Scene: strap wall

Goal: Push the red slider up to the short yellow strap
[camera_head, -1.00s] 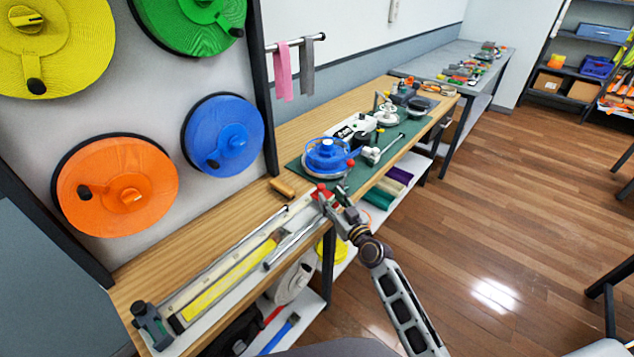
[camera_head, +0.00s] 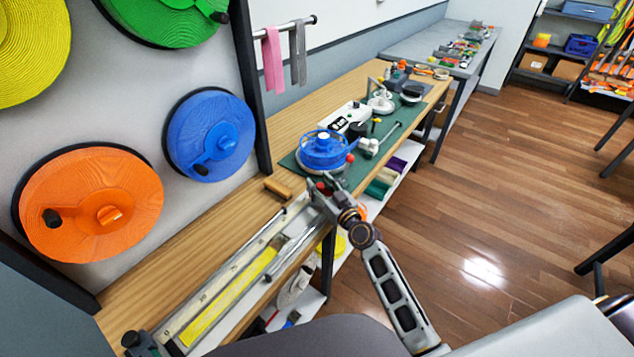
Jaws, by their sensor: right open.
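A long measuring rail (camera_head: 196,306) with metal rods lies along the front of the wooden bench. The short yellow strap (camera_head: 229,298) lies flat in it, in the nearer part. The red slider (camera_head: 320,186) shows only as a small red patch at the rail's far end, mostly hidden by my gripper. My right gripper (camera_head: 318,190) is open, at that far end, close to the slider. I cannot tell whether it touches it. My left gripper is not in view.
A green mat (camera_head: 292,163) with a blue reel (camera_head: 323,150) lies just beyond the rail's far end. A wooden block (camera_head: 278,188) lies beside the rail. Coloured discs, one orange (camera_head: 92,203), hang on the board at left.

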